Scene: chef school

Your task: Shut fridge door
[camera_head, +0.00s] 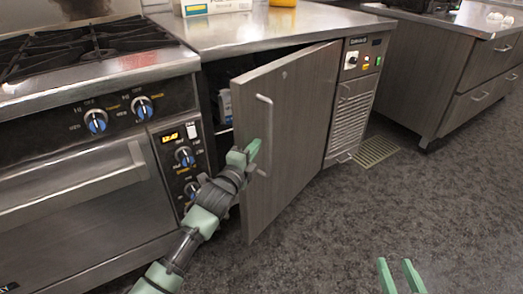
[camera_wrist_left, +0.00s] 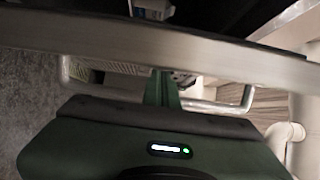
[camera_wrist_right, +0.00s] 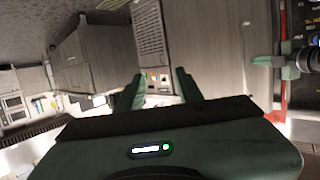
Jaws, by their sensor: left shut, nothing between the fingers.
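The fridge door (camera_head: 300,135) is a grey wood-grain panel under the steel counter. It stands partly open, with a dark gap along its left side. Its upright metal handle (camera_head: 265,102) is near the door's free left edge. My left gripper (camera_head: 252,148) is shut and empty, beside the handle at the door's free edge. In the left wrist view its fingers (camera_wrist_left: 161,88) overlap the handle bar; whether they touch it, I cannot tell. The door edge (camera_wrist_left: 160,42) crosses that view. My right gripper (camera_head: 399,272) is open and empty over the floor, away from the door.
A stove with blue knobs (camera_head: 97,121) stands left of the fridge, close to my left arm. A control panel with a vent (camera_head: 350,117) is right of the door. A drawer cabinet (camera_head: 440,75) stands farther right. The floor (camera_head: 400,200) before the door is clear.

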